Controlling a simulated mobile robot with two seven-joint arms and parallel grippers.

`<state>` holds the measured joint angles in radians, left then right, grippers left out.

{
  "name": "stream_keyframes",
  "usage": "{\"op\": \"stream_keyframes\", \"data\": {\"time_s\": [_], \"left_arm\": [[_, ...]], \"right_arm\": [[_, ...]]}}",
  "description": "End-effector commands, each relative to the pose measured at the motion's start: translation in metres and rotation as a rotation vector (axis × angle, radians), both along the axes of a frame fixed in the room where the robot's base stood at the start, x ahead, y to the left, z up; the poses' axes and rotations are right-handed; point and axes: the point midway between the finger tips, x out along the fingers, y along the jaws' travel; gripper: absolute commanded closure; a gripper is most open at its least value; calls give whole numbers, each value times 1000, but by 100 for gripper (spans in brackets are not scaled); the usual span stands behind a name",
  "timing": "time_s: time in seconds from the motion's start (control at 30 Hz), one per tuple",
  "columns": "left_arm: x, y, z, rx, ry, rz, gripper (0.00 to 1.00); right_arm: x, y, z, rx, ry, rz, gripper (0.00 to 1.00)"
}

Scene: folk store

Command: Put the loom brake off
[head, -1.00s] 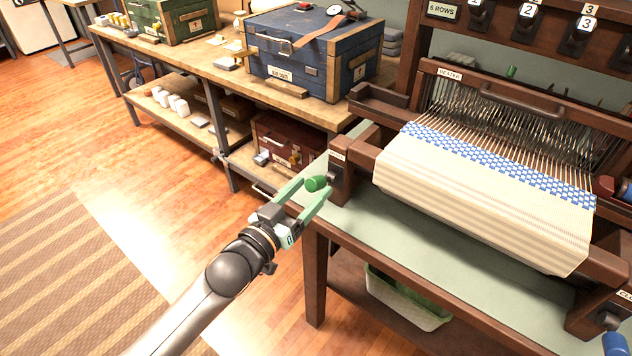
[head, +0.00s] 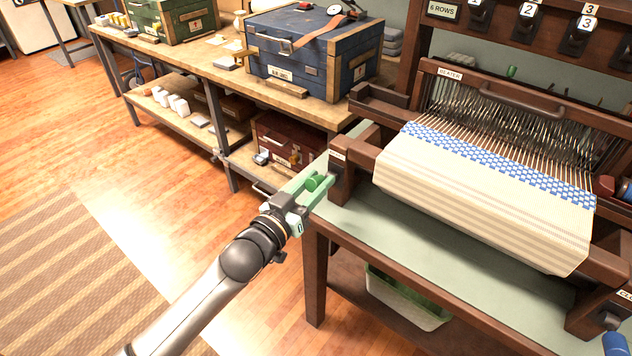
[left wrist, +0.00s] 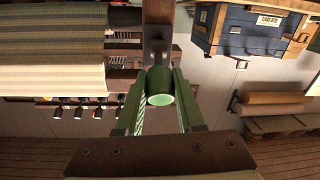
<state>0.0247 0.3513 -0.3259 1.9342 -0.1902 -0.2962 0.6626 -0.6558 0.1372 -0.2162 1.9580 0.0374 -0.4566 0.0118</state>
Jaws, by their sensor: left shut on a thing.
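The loom (head: 480,190) stands at the right on a green-topped table, with striped cream cloth and a blue-and-white woven band. The green brake knob (head: 315,183) sticks out at the left front post of the loom. My left gripper (head: 314,186) is shut on the knob, with one finger on each side of it. In the left wrist view the knob (left wrist: 160,86) sits between the two green fingers, on a dark lever in front of the brown post. A small label on the post is too small to read. My right gripper is not in view.
A workbench (head: 215,85) runs along the back left, bearing a blue chest (head: 315,60) and a green chest (head: 165,15). A basket (head: 405,300) sits on the shelf under the loom. The wooden floor at the left is open, with a striped rug (head: 70,280).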

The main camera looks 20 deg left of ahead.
Motion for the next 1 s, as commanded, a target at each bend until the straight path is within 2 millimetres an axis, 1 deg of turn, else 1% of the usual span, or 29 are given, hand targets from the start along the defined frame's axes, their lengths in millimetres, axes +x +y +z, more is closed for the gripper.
{"op": "stream_keyframes", "data": {"time_s": [0.03,0.2,1.0], "left_arm": [[0,0,0,0,0,0,80],[0,0,0,0,0,0,100],[0,0,0,1,0,0,100]], "right_arm": [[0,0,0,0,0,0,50],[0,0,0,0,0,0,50],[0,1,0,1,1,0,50]]}}
